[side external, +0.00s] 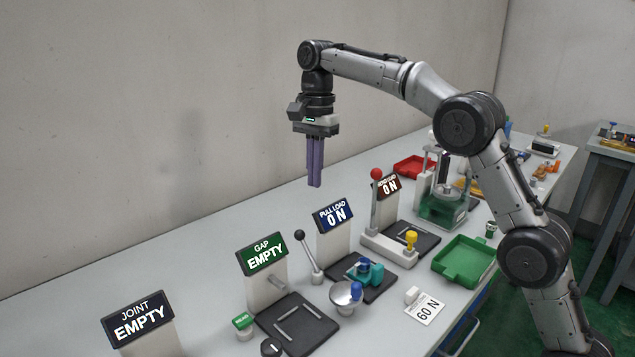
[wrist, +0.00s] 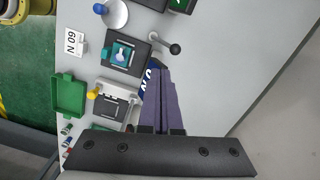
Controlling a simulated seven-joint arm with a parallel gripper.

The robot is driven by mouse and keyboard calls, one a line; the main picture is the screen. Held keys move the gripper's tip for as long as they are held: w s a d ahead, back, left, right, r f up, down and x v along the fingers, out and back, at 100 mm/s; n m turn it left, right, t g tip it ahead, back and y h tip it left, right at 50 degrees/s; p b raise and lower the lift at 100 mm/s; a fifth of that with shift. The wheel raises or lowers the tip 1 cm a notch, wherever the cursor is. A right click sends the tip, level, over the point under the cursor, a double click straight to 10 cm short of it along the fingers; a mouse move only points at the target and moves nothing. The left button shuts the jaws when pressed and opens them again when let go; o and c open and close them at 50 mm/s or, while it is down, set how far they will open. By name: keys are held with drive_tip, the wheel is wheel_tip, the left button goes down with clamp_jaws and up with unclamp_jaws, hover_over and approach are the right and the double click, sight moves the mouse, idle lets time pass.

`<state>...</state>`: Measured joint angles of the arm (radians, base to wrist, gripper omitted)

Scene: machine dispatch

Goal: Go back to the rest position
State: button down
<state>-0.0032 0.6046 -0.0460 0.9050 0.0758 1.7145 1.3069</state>
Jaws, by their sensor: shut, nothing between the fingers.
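My gripper (side external: 315,185) hangs above the table in the side external view, pointing straight down. Its two long purple fingers are together with nothing between them. The fingers also show in the wrist view (wrist: 157,75), over the work stations. The fingertips are clear of the table and of the signs. In the side external view they are above and left of the sign reading PULL LOAD 0 N (side external: 336,216).
Below stand the GAP EMPTY sign (side external: 262,255), the JOINT EMPTY sign (side external: 138,318), a black-knobbed lever (side external: 309,256) and a red-knobbed lever (side external: 376,205). A green tray (side external: 465,259) and a 60 N card (side external: 426,308) lie near the front edge. The table's wall side is clear.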

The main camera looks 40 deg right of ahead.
drive_tip(key=s+r+t, duration=0.2)
drive_tip(key=s+r, duration=0.9)
drive_tip(key=s, duration=0.1)
drive_tip(key=s+f+n+t, duration=0.15)
drive_tip(key=s+n, duration=0.25)
drive_tip(key=s, duration=0.7)
drive_tip(key=s+d+f+n+t, duration=0.1)
drive_tip(key=s+f+n, duration=0.4)
drive_tip(key=f, duration=0.3)
drive_tip(key=s+f+n+t, duration=0.1)
drive_tip(key=s+f+n, duration=0.4)
drive_tip(key=s+f, duration=0.1)
drive_tip(key=shift+d+f+n+h, duration=0.4)
drive_tip(key=shift+f, duration=0.45)
